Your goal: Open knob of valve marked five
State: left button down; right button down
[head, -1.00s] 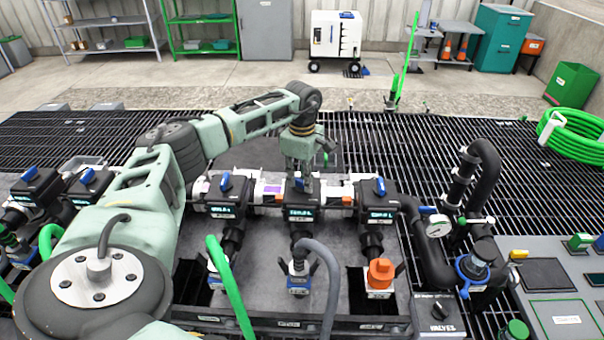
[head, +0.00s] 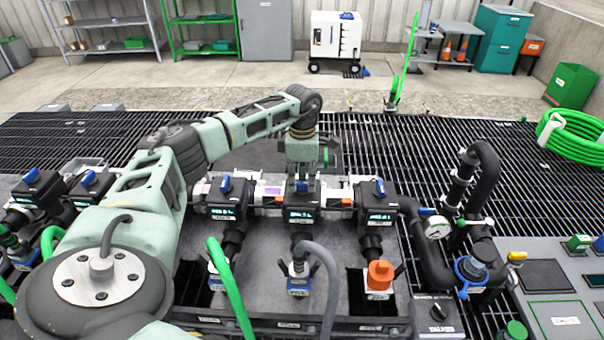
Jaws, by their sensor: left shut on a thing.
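A row of black valves with blue knobs and small lit displays stands on the manifold in the head view. My left gripper (head: 302,180) points down onto the middle valve (head: 301,205) of the nearer group and is shut on its blue knob (head: 302,187). The fingers hide most of that knob. The valve to its left (head: 228,205) and the valve to its right (head: 376,206) have blue knobs standing free. The number markings are too small to read with certainty. My right gripper is not in view.
A green hose (head: 229,285) and a grey hose (head: 328,285) rise in front of the valves. An orange cap (head: 380,273) sits below the right valve. A black pipe with a gauge (head: 437,227) stands to the right. More valves are at far left.

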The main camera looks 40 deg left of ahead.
aim_at(302, 182)
pick_arm(q)
jog(key=shift+w+r, duration=0.1)
jog(key=shift+r, duration=0.05)
jog(key=c, duration=1.8)
grip_release()
notch_tip(302, 182, up, 12)
